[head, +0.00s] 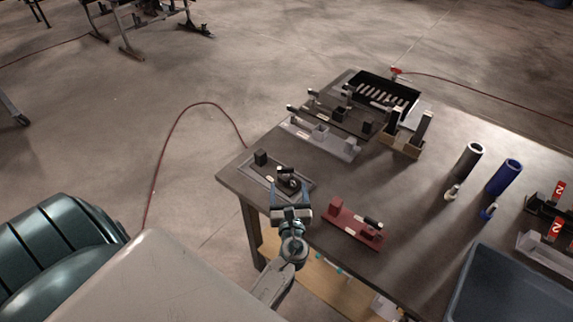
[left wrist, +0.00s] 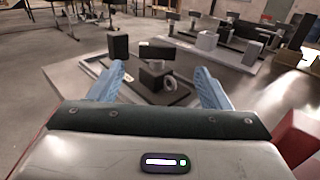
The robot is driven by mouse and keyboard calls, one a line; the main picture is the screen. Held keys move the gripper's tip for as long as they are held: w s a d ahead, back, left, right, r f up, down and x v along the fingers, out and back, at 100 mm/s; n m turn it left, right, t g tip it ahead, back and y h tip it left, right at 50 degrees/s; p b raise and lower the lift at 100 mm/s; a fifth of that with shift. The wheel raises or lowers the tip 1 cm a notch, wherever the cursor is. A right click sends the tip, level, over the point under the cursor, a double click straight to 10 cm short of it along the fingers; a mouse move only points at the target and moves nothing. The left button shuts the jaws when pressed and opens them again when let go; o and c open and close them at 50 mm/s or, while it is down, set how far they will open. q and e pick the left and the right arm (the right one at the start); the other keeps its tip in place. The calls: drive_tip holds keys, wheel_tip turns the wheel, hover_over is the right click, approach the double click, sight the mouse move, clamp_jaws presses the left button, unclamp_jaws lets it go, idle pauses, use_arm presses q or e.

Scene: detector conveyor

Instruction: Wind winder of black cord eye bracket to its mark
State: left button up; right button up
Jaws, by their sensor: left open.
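A bracket fixture with a grey base plate (head: 269,178) lies at the table's near left corner. It carries a black block (head: 260,158) at its far left end and a dark winder part (head: 289,180) towards its near right end. My left gripper (head: 290,192) is at that near end, with its blue fingers open. Contact cannot be told. Cord and mark cannot be made out. My right gripper is not in view.
A red bracket (head: 350,224) stands just right of my left gripper. Grey and black fixtures (head: 322,139) and a black slotted tray (head: 383,92) are farther back. Black and blue cylinders (head: 504,177) stand right, near a grey bin (head: 508,290). The table's middle is clear.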

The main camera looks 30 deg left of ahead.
sight(286, 171)
use_arm(q)
drive_tip(key=p+x, duration=0.3)
drive_tip(key=x, duration=0.6)
drive_tip(key=shift+s+a+r, duration=0.1)
drive_tip(key=shift+w+a, duration=0.45)
drive_tip(key=shift+w, duration=0.05)
drive_tip(key=c, duration=1)
